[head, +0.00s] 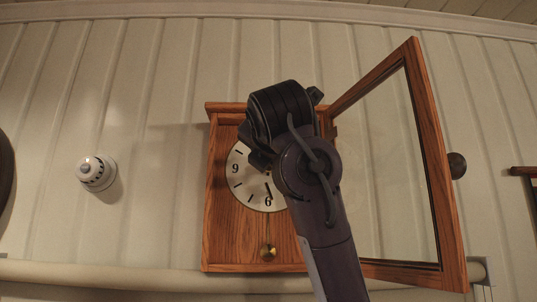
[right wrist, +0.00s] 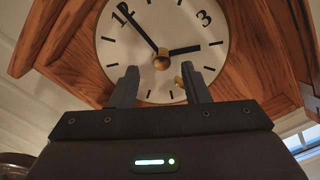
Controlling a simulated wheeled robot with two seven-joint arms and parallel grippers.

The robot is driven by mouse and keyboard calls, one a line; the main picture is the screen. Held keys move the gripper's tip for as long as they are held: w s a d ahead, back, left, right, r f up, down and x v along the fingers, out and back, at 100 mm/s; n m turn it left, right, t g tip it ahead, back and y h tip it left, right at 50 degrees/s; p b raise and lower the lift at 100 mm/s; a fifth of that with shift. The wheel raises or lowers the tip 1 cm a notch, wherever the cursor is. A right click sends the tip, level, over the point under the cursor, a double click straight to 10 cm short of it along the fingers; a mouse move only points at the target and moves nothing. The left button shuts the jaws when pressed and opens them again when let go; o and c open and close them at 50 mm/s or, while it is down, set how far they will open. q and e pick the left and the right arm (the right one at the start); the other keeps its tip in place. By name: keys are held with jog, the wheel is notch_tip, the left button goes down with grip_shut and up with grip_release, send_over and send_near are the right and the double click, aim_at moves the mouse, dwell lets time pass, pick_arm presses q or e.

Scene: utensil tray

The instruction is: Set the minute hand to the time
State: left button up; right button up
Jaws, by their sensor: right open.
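The wall clock (head: 223,235) has a wooden case and a white dial (head: 240,187). The dial also fills the top of the right wrist view (right wrist: 185,15), rolled so the 12 is upper left and the 3 upper right. There, the long dark minute hand (right wrist: 140,30) points close to the 12. The shorter hour hand (right wrist: 184,50) points right, past the 3. Both meet at a brass hub (right wrist: 162,62). My right gripper (right wrist: 160,68) is open and empty, its fingertips appearing either side of the hub; contact cannot be told. My right arm hides much of the dial in the head view. My left gripper is out of view.
The clock's glazed door (head: 437,165) stands open to the right, with a dark knob (head: 457,165). A brass pendulum (head: 267,252) hangs below the dial. A round white fixture (head: 96,172) is on the panelled wall. A pale horizontal rail (head: 100,273) runs below.

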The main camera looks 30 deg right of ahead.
jog(key=p+x, duration=0.1)
jog(key=x, duration=0.2)
jog(key=shift+d+f, duration=0.1)
jog(key=shift+d, duration=0.2)
jog(key=shift+a, duration=0.25)
jog(key=shift+c, duration=0.6)
jog(key=shift+s, duration=0.15)
grip_shut()
